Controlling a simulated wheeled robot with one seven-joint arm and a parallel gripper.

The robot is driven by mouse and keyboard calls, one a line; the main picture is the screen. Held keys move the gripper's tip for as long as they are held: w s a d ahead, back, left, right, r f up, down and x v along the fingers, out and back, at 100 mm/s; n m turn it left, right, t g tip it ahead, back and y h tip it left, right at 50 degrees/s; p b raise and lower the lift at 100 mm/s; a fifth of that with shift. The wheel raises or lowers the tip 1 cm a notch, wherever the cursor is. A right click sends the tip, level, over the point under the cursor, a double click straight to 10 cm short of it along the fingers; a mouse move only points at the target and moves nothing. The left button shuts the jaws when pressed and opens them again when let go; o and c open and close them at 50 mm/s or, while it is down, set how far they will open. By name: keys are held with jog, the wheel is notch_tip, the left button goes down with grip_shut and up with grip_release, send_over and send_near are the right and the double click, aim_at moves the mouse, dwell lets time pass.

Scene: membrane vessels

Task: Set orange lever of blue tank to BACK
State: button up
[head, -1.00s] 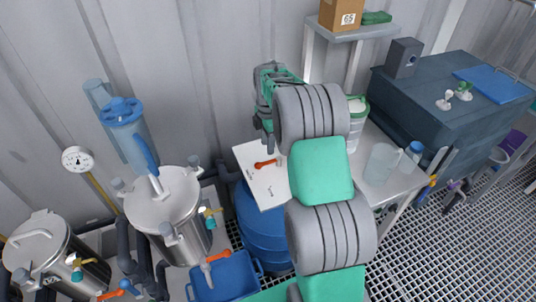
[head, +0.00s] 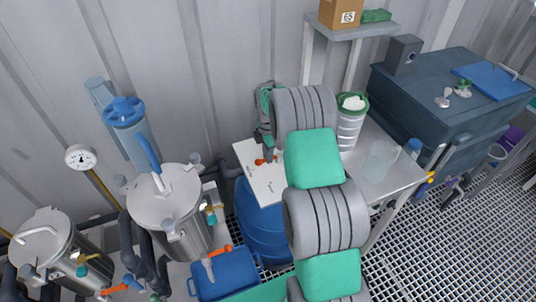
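A blue barrel-like tank (head: 256,222) stands below a white panel (head: 264,185), partly hidden by my arm. An orange lever (head: 260,162) is on the panel, its right end close to my gripper. My gripper (head: 268,152) points down over the panel by this lever. Its fingertips are small and partly hidden, so I cannot tell whether they are open or touching the lever. A second orange lever (head: 220,251) sits on a pale fitting at a blue open-looking box (head: 228,277), left of the barrel.
Two steel vessels (head: 170,205) (head: 45,245) with pipes stand at left, with a round gauge (head: 80,157) behind. A side table (head: 395,175) at right holds a white tub (head: 349,120) and a clear beaker (head: 380,160). Grated floor (head: 450,240) is open at lower right.

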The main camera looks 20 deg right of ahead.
grip_shut()
dwell(0.9)
